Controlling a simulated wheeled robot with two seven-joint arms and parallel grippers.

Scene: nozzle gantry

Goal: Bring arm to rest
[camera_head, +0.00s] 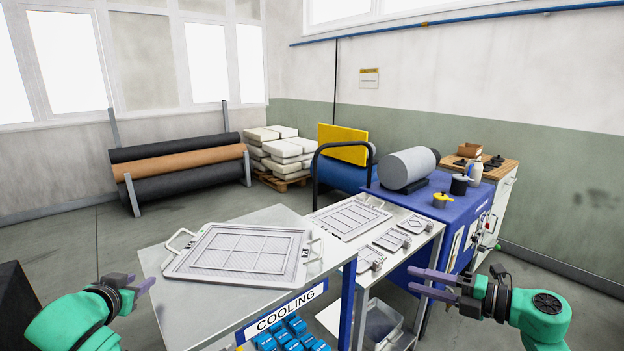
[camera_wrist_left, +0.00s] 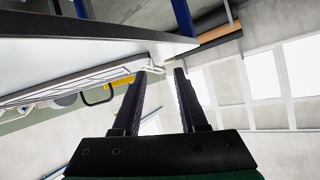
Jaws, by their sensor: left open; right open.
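My left gripper (camera_head: 143,284) is at the lower left of the head view, just beyond the left edge of the cooling table. Its jaws are open and hold nothing. In the left wrist view my left gripper (camera_wrist_left: 158,80) shows two dark parallel fingers spread apart, with the table's edge to their upper left. My right gripper (camera_head: 424,283) is at the lower right of the head view, near the front of the side table's legs. Its fingers point left, open and empty.
The cooling table (camera_head: 215,313) carries a flat metal tray (camera_head: 245,250) with handles. A second table (camera_head: 377,255) behind it bears a tray and smaller frames. A blue machine (camera_head: 440,207) with a grey cylinder (camera_head: 407,167) stands right of it.

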